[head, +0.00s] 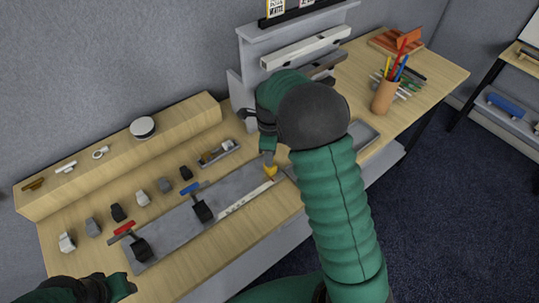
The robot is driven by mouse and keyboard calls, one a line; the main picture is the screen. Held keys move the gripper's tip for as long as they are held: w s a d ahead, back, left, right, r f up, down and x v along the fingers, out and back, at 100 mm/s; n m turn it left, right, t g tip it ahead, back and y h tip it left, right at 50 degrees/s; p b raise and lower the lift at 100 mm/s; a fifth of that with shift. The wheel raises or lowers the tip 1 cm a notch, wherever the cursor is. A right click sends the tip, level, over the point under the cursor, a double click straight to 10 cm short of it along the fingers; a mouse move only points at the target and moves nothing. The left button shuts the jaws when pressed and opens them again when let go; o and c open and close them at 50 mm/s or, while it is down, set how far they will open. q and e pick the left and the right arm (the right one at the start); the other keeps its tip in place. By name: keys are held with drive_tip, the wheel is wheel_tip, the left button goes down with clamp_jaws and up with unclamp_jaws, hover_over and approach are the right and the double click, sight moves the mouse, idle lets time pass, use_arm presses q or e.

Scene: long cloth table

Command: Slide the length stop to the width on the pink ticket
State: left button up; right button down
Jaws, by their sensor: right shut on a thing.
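My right gripper (268,153) points down at the right end of a white marked scale strip (245,198). It is shut on a small yellow piece (270,172), which looks like the length stop on that strip. My arm hides part of the gripper and the strip's far side. My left gripper (122,288) is at the lower left, apart from the table objects; its jaws are unclear. A yellowish card (275,8) stands on the rack at the top edge, with another card beside it cut off. I cannot make out a pink ticket or any written width.
A grey plate (165,230) carries a red-handled clamp (138,246) and a blue-handled clamp (202,208). Several small grey blocks (117,212) stand behind it. A small tray (218,153), a pencil cup (383,97) and a wooden ledge (120,152) surround the work area.

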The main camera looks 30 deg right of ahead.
drive_tip(key=shift+s+f, duration=0.2)
drive_tip(key=shift+s, duration=0.05)
drive_tip(key=a+p, duration=0.2)
drive_tip(key=a, duration=0.3)
drive_tip(key=s+a+p, duration=0.1)
drive_tip(key=a+p, duration=0.1)
drive_tip(key=a, duration=0.4)
drive_tip(key=a+p, duration=0.2)
drive_tip(key=a, duration=0.4)
drive_tip(key=shift+s+a+p, duration=0.1)
drive_tip(key=shift+s+p, duration=0.1)
drive_tip(key=shift+p, duration=0.15)
drive_tip(key=shift+a, duration=0.35)
drive_tip(key=c, duration=1.6)
unclamp_jaws()
drive_tip(key=o, duration=0.4)
drive_tip(key=shift+w, duration=0.1)
drive_tip(key=shift+d, duration=0.1)
drive_tip(key=shift+r, duration=0.1)
